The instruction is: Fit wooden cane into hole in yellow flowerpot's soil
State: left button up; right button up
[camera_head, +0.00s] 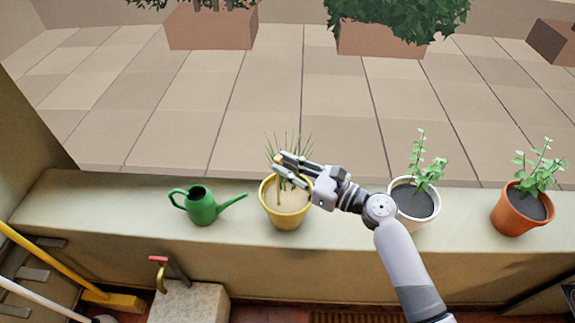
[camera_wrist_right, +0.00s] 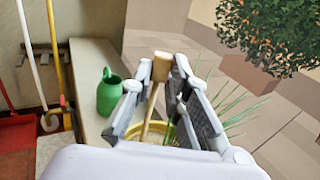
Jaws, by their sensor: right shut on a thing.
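The yellow flowerpot (camera_head: 286,221) stands on the ledge with pale soil and thin green spiky leaves at its back. My right gripper (camera_head: 281,168) is over the pot's left part, shut on the wooden cane (camera_head: 279,196). In the right wrist view, the cane (camera_wrist_right: 161,67) shows a thick light-wood head above the fingers, and its thin shaft runs down toward the yellow pot (camera_wrist_right: 152,133), slightly tilted in that picture. The hole in the soil is not visible, and I cannot tell whether the cane's lower end is in it. My left gripper is out of view.
A green watering can (camera_head: 201,207) stands left of the pot on the ledge (camera_head: 120,203). A white pot (camera_head: 413,214) and a terracotta pot (camera_head: 515,222) with leafy plants stand to the right. A red-handled tool (camera_head: 158,261) and a yellow broom (camera_head: 50,258) are below left.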

jog(key=shift+f+b, duration=0.45)
jog(key=shift+f, duration=0.5)
dwell(0.9)
jog(key=o, duration=0.8)
jog(key=v, duration=1.2)
jog(key=shift+f, duration=0.1)
